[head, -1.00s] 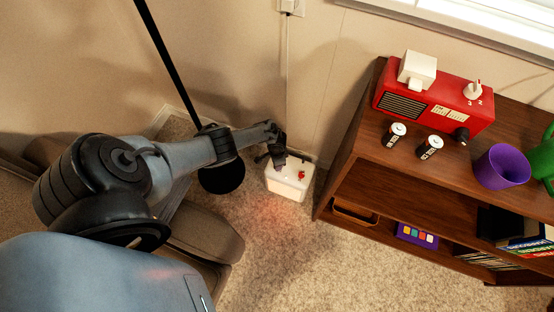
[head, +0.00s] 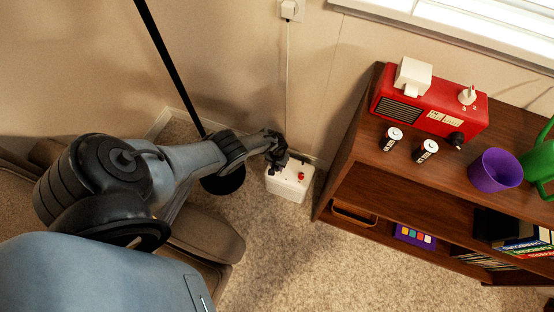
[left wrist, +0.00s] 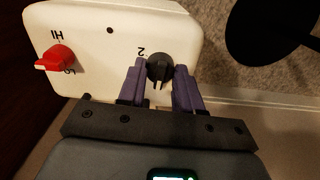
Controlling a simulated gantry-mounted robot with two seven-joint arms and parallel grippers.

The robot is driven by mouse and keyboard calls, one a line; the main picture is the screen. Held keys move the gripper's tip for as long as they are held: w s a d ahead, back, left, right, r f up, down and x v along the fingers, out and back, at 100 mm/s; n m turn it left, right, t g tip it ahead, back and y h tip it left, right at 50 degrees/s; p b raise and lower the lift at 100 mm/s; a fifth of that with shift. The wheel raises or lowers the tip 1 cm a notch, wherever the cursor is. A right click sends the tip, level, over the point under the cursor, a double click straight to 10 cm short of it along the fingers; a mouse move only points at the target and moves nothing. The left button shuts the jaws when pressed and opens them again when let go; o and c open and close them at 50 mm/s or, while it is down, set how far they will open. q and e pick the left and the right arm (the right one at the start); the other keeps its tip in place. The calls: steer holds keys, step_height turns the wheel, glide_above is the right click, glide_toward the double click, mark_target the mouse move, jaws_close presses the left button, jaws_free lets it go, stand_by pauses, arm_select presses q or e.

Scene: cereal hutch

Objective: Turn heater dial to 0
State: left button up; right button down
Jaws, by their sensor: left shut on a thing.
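The heater (head: 290,182) is a small white box on the carpet by the wall. Its top panel also shows in the left wrist view (left wrist: 110,28). A black dial (left wrist: 159,68) sits on the panel with a "2" marked beside it. A red knob (left wrist: 54,58) with "HI" and "LO" markings is at the panel's left in that view. My left gripper (left wrist: 160,82) is shut on the black dial, one finger on each side. In the head view, my left gripper (head: 277,157) reaches the heater's back left top and hides the dial. My right gripper is not in view.
A wooden shelf (head: 355,172) stands right of the heater, holding a red radio (head: 432,102), two batteries and a purple cup (head: 495,171). A black lamp base (head: 224,181) is left of the heater. Open carpet (head: 285,255) lies in front.

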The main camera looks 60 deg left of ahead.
arm_select(q)
steer(key=shift+n, duration=0.4)
steer(key=o, duration=1)
steer(key=shift+o, duration=0.2)
steer(key=shift+r, duration=0.1)
steer(key=shift+r+p, duration=0.4)
steer(key=shift+p, duration=0.15)
step_height(320, 180, up, 10)
steer(key=p, duration=0.9)
steer(key=shift+p, duration=0.3)
steer(key=shift+f, duration=0.1)
